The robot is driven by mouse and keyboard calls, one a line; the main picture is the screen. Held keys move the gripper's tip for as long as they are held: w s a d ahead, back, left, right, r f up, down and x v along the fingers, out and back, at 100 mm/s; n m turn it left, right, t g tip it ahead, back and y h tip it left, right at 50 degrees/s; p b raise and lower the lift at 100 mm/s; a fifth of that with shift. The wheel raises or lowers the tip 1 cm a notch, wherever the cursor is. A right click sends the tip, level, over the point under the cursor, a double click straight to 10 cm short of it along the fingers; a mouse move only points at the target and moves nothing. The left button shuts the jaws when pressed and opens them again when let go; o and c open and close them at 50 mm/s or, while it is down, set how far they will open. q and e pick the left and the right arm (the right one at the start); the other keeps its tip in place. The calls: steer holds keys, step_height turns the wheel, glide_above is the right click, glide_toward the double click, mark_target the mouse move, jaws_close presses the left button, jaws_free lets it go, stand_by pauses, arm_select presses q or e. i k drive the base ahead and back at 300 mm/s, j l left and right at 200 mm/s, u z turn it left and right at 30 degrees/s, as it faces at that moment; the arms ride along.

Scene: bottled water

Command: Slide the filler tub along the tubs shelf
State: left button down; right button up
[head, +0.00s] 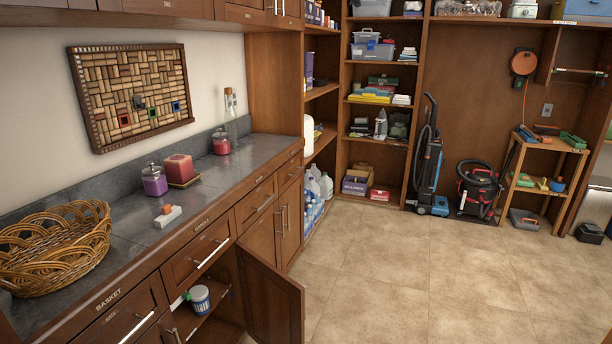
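A small white tub with a blue band (200,298), which looks like the filler tub, stands inside the open lower cabinet. It sits on a wooden shelf (214,320) there, likely the tubs shelf. A small white and green item (180,301) is just left of the tub, partly cut off by the cabinet front. I cannot tell whether it touches the tub. The rest of the shelf is partly hidden in shadow and by the cabinet frame. Neither of my grippers is in view.
The cabinet door (272,303) stands swung open to the right of the opening. Above are drawers and the dark countertop (130,262) with a wicker basket (55,245), candles and a white block (168,216). The tiled floor (400,270) is clear.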

mark_target(200, 300)
steer(key=u, duration=0.6)
steer(key=i+l+u, duration=0.15)
steer(key=l+u, duration=0.5)
steer(key=u, duration=0.3)
steer(key=l+u, duration=0.45)
steer(key=l, duration=0.5)
steer(key=l+u, duration=0.15)
steer(key=l, duration=0.3)
steer(key=k+l+u, duration=0.1)
steer(key=l, duration=0.3)
steer(key=k+l, duration=0.1)
steer(key=l, duration=0.75)
steer(key=k+l, duration=0.15)
steer(key=l, duration=0.3)
steer(key=k+l, duration=0.1)
steer(key=l, duration=0.35)
steer(key=l+u, duration=0.1)
steer(key=l, duration=0.35)
steer(key=k, duration=0.05)
